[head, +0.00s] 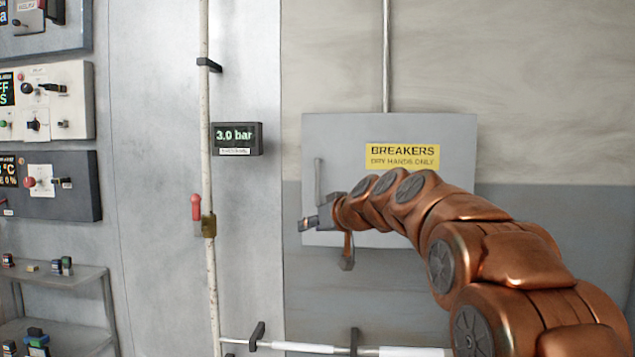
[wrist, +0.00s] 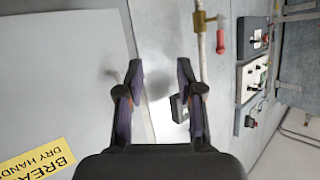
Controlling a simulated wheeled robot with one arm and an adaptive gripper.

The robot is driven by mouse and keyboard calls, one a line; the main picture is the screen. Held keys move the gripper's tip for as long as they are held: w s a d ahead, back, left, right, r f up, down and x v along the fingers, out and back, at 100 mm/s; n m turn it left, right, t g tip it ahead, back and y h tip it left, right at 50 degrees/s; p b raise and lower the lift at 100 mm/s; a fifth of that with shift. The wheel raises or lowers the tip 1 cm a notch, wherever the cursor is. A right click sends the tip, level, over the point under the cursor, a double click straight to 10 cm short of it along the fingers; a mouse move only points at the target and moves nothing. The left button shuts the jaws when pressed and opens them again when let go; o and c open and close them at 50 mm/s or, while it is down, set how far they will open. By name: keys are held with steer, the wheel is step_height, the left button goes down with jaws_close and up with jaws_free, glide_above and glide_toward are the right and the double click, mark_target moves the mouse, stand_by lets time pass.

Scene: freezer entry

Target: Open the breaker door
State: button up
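The breaker door (head: 385,140) is the grey front of a wall box with a yellow "BREAKERS, DRY HANDS ONLY" label (head: 402,156). It looks closed. Its upright bar handle (head: 318,181) is near the door's left edge. My gripper (head: 325,240) is in front of the door's lower left, just below the handle; my arm covers the lower right of the door. In the wrist view my gripper (wrist: 160,70) is open, with nothing between its fingers. The door (wrist: 65,75) fills the left there, with the handle partly hidden behind the left finger.
A "3.0 bar" display (head: 236,138) and a pipe with a red-handled valve (head: 197,207) are left of the box. Control panels (head: 45,100) and a shelf (head: 60,280) stand farther left. A horizontal pipe (head: 300,347) runs low along the wall.

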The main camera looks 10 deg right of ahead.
mark_target(318, 173)
steer(key=w+d+r+t+b, duration=0.2)
steer(key=w+d+r+t, duration=0.35)
steer(key=w+r, duration=0.35)
steer(key=shift+g, duration=0.35)
steer(key=shift+r+p+x, duration=0.2)
steer(key=shift+p+x, duration=0.65)
steer(key=shift+x, duration=0.2)
steer(key=shift+r+p+x, duration=0.25)
steer(key=shift+p+x, duration=0.6)
steer(key=shift+x, duration=0.15)
steer(key=shift+r+p+x, duration=0.2)
steer(key=shift+p+x, duration=0.65)
steer(key=shift+x, duration=0.2)
steer(key=shift+w+f, duration=0.1)
steer(key=shift+w, duration=0.15)
steer(key=shift+c, duration=0.3)
jaws_close()
